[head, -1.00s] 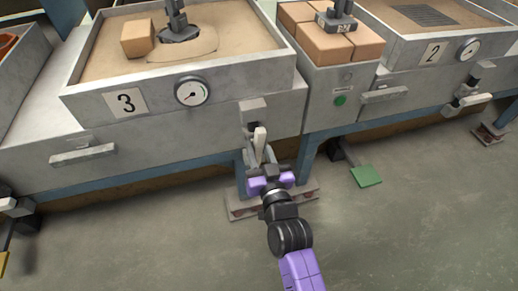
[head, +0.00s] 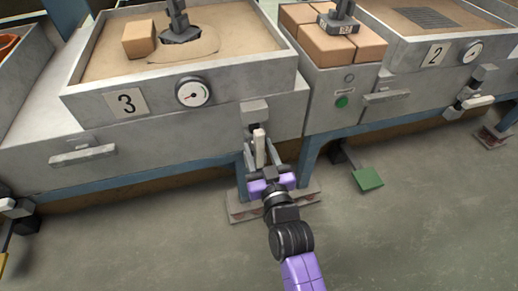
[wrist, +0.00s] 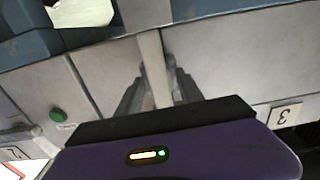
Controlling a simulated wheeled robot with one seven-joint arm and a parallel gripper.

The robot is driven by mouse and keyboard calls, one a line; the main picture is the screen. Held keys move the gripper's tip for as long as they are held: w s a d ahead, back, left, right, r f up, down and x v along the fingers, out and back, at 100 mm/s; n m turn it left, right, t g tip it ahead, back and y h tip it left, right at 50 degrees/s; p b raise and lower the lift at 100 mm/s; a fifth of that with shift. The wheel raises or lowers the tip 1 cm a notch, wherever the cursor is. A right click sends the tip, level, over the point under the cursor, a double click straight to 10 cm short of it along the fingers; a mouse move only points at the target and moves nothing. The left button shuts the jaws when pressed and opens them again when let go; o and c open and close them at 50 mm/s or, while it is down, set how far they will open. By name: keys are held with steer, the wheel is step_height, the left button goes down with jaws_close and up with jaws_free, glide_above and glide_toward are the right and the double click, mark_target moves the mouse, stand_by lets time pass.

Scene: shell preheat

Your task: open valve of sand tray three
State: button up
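Sand tray three is a grey metal tray of sand (head: 225,95) with a "3" plate (head: 126,103) and a round gauge (head: 193,92). Its valve has a pale lever (head: 259,147) below a grey block (head: 254,111) on the tray's front right. The lever points down and outward toward my gripper (head: 261,160). My gripper's fingers are apart, one on each side of the lever. In the wrist view the lever (wrist: 154,62) runs between the two fingers (wrist: 158,98). Contact with the lever cannot be told. The "3" plate shows there at the right (wrist: 284,116).
A green button (head: 341,101) and a green pedal (head: 368,178) are right of the valve. The front floor is clear.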

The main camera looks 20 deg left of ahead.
steer(key=b+v, duration=0.1)
steer(key=v, duration=0.6)
steer(key=shift+s+d, duration=0.25)
steer(key=shift+s, duration=0.1)
stand_by(0.4)
steer(key=s+d+r+m+t+h, duration=0.1)
steer(key=s+d+m+t+h, duration=0.15)
steer(key=s+d, duration=0.55)
steer(key=s+d+r+m+t+h, duration=0.1)
steer(key=s+d+r+m+h, duration=0.3)
steer(key=d, duration=0.7)
steer(key=s+d+f+g+h, duration=0.1)
steer(key=s+d, duration=0.3)
steer(key=s, duration=0.3)
steer(key=s+d+f+g+h, duration=0.1)
steer(key=s+d, duration=0.3)
steer(key=s, duration=0.3)
steer(key=s+d+g+h, duration=0.2)
steer(key=s+d, duration=0.1)
steer(key=s, duration=0.4)
step_height(320, 180, up, 35)
steer(key=p, duration=3.6)
steer(key=shift+d, duration=0.15)
